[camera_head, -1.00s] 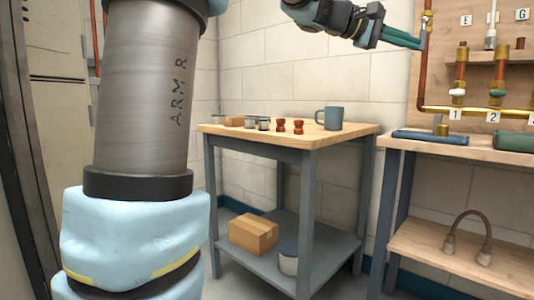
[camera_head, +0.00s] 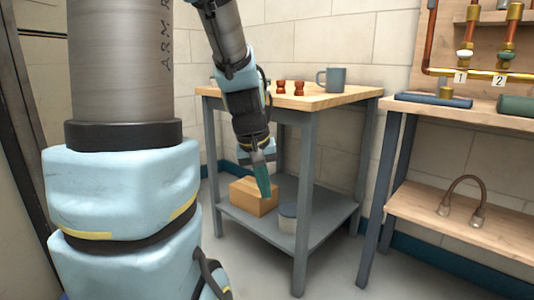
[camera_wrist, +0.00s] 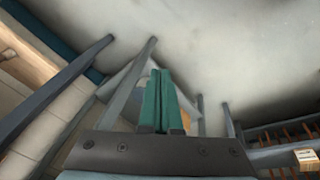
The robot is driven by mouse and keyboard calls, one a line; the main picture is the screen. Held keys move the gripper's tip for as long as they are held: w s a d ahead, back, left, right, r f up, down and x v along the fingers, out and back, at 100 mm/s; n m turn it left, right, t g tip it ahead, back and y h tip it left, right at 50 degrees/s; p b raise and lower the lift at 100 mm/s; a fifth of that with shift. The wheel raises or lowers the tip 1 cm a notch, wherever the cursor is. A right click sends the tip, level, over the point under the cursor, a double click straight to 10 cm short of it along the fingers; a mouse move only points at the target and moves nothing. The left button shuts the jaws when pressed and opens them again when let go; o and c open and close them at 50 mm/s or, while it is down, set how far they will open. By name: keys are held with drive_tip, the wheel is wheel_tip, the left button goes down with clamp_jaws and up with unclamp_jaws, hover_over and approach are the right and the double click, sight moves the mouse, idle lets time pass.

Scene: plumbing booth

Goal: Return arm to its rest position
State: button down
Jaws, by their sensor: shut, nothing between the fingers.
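My gripper (camera_head: 263,188) hangs pointing down in front of the small table (camera_head: 345,96) in the head view, with its green fingers together and nothing between them. In the picture its tips overlap the cardboard box (camera_head: 246,200) on the table's lower shelf; I cannot tell the gap between them. In the wrist view the closed green fingers (camera_wrist: 158,85) point toward the floor and the table legs. My upper arm fills the left of the head view.
A grey-blue mug (camera_head: 333,79) and two red-brown fittings (camera_head: 289,88) stand on the table top. At right, a workbench (camera_head: 430,107) stands before copper pipes (camera_head: 427,40). A bent hose (camera_head: 466,187) lies on its lower shelf.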

drive_tip(key=s+a+f+m+y+p, duration=0.1)
drive_tip(key=s+a+f+m+y, duration=0.1)
drive_tip(key=s+a+f, duration=0.3)
wheel_tip(320, 180, up, 36)
drive_tip(key=a+p, duration=0.1)
drive_tip(key=p, duration=3.4)
drive_tip(key=shift+s+r+g, duration=0.2)
drive_tip(key=shift+s+g, duration=0.1)
drive_tip(key=shift+s, duration=0.15)
drive_tip(key=shift+a, duration=0.1)
